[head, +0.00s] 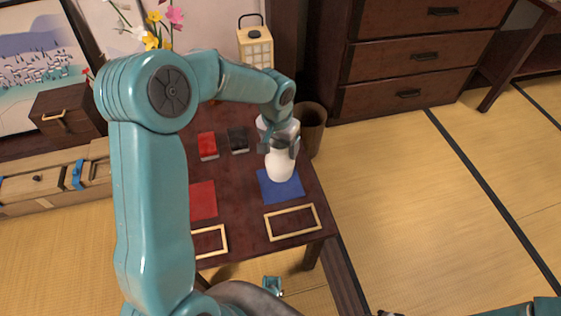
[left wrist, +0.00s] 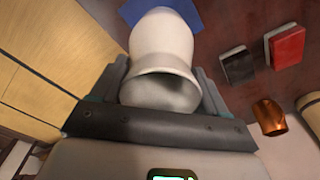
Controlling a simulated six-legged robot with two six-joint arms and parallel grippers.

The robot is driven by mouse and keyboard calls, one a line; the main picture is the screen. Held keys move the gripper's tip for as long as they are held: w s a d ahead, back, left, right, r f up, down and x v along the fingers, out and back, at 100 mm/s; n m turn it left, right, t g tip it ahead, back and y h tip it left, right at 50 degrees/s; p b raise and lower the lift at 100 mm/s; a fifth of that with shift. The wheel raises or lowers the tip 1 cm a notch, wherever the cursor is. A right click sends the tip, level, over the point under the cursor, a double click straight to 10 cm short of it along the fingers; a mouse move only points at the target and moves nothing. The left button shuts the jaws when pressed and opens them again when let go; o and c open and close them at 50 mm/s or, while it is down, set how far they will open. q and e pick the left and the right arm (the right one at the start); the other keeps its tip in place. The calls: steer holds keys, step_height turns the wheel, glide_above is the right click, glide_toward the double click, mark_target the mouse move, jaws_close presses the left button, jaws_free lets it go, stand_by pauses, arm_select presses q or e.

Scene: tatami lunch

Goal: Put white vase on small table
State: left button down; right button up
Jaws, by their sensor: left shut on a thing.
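The white vase (head: 280,165) is upright over the blue mat (head: 283,190) on the small dark wooden table (head: 238,205). I cannot tell whether its base touches the mat. My left gripper (head: 279,142) comes down from above and is shut on the vase's upper part. In the left wrist view the vase (left wrist: 162,45) sits between the two fingers (left wrist: 160,92), with its open mouth towards the camera and the blue mat (left wrist: 190,12) beyond its far end. My right gripper is not clearly seen.
A red mat (head: 203,200) and wooden frames (head: 292,222) lie on the table. A lantern (head: 256,48), flowers (head: 158,32) and a drawer chest (head: 405,55) are behind. Tatami on the right is clear.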

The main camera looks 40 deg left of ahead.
arm_select(q)
step_height(320, 180, down, 6)
steer(key=shift+w+r+b, duration=0.1)
steer(key=shift+b, duration=0.65)
jaws_free()
steer(key=shift+r, duration=0.35)
step_height(320, 180, up, 11)
steer(key=s+p, duration=0.1)
steer(key=p, duration=0.2)
steer(key=shift+s+r, duration=0.15)
steer(key=shift+s, duration=0.1)
steer(key=shift+s, duration=0.1)
